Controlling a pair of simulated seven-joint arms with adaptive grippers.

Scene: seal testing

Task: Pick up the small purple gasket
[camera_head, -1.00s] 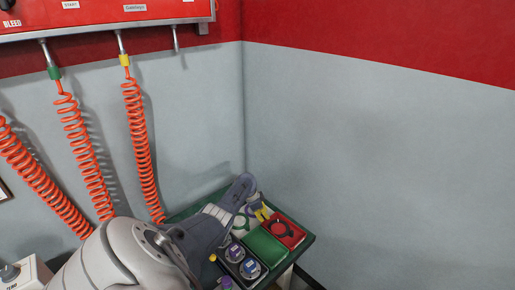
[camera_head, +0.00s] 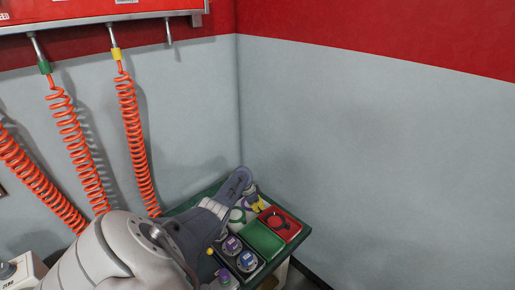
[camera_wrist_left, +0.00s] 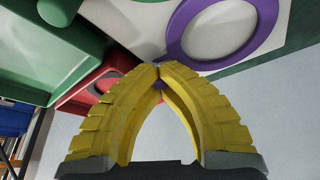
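My left gripper (camera_head: 259,207) reaches in over the corner table beside the red tray. In the left wrist view its yellow ribbed fingers (camera_wrist_left: 158,70) come together at the tips. My right gripper is in neither view.
The red tray (camera_head: 291,234) holds a dark ring, with a green tray (camera_head: 266,240) beside it. Round purple and blue-topped parts (camera_head: 232,243) sit nearer. Orange coiled hoses (camera_head: 133,130) hang at the left. Plain walls stand behind.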

